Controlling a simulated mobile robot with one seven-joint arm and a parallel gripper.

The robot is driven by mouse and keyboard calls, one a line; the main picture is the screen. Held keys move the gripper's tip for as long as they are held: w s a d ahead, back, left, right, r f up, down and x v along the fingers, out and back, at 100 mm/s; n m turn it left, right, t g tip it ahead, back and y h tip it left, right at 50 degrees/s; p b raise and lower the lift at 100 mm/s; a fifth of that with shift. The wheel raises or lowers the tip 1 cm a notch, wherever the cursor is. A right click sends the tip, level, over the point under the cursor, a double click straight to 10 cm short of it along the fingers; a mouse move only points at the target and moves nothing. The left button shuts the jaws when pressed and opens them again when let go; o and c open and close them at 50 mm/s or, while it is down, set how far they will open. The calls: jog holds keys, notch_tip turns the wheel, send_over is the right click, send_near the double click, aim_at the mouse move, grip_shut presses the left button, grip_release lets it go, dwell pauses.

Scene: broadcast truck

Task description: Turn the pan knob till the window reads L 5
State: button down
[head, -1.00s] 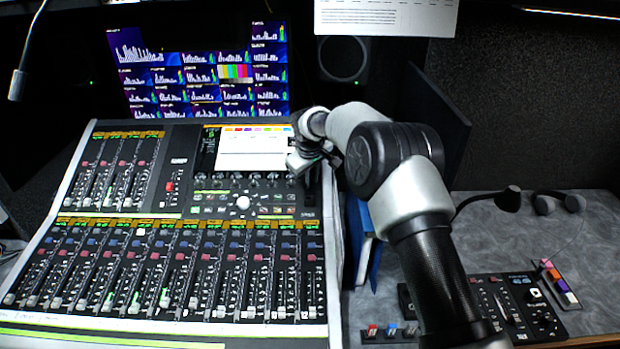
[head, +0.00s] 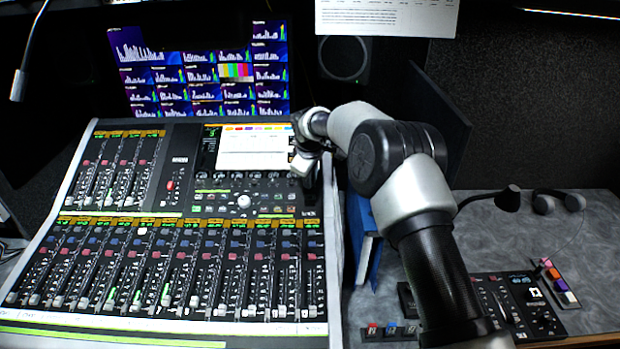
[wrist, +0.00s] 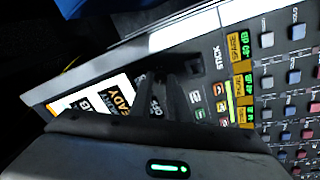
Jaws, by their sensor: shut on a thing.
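The mixing console (head: 150,322) fills the left of the head view, with rows of small knobs, buttons and faders. My gripper (head: 303,178) is down at the console's upper right part, just right of its bright screen (head: 252,152). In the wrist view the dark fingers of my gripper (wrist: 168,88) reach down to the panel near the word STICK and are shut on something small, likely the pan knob. The knob itself is hidden or too dark to make out. Small green-lit readouts (wrist: 248,85) show beside orange labels, but I cannot read L 5 or any pan value.
A monitor wall (head: 205,80) stands behind the console and a paper sheet (head: 385,18) hangs above. A blue binder (head: 366,255) stands right of the console. A small control panel (head: 515,305) and a headset (head: 558,202) lie on the grey desk (head: 595,250).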

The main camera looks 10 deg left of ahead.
jog(key=c, duration=1.7)
grip_release()
jog(key=v, duration=1.7)
jog(key=shift+s+d+r, duration=0.1)
jog(key=shift+r, duration=0.1)
